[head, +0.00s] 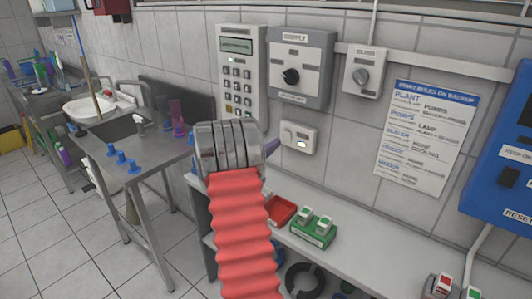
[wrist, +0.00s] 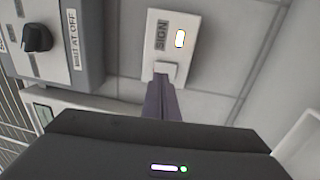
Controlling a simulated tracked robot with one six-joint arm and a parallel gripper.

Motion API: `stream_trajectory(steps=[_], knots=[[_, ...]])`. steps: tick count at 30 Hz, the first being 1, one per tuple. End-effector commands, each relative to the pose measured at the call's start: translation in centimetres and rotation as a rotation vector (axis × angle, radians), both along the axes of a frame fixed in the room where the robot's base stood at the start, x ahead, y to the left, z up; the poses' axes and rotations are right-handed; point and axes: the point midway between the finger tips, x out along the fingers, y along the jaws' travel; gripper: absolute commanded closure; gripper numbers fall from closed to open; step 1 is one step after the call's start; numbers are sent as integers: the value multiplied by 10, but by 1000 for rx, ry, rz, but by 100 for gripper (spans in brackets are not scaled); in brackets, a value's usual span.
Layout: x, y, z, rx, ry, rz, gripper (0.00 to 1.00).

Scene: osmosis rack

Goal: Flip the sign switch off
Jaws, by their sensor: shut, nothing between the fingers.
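The sign switch (head: 298,137) is a small pale wall plate below the grey supply box. Its lamp glows warm yellow-white. In the wrist view the plate (wrist: 185,20) carries the word SIGN, the lit lamp (wrist: 180,39) and a white rocker (wrist: 168,68). My gripper (wrist: 161,78) is shut and empty, its purple fingers pointing at the rocker. The fingertips overlap the rocker's near edge in the picture; I cannot tell whether they touch it. In the head view only a bit of purple finger (head: 271,147) shows beside the plate; my arm hides the rest.
The supply box (head: 300,64) with a black knob is above the switch, and a keypad panel (head: 237,70) stands to its left. Bare tiled wall lies right of the switch.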

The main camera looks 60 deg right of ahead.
Motion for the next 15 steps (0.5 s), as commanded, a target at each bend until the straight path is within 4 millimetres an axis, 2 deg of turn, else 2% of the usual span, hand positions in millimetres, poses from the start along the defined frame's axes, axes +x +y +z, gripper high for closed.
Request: stream_trajectory(steps=[7,15], knots=[[-7,-36,4,-1,-1,-2,100],[-8,-51,7,0,0,0,100]])
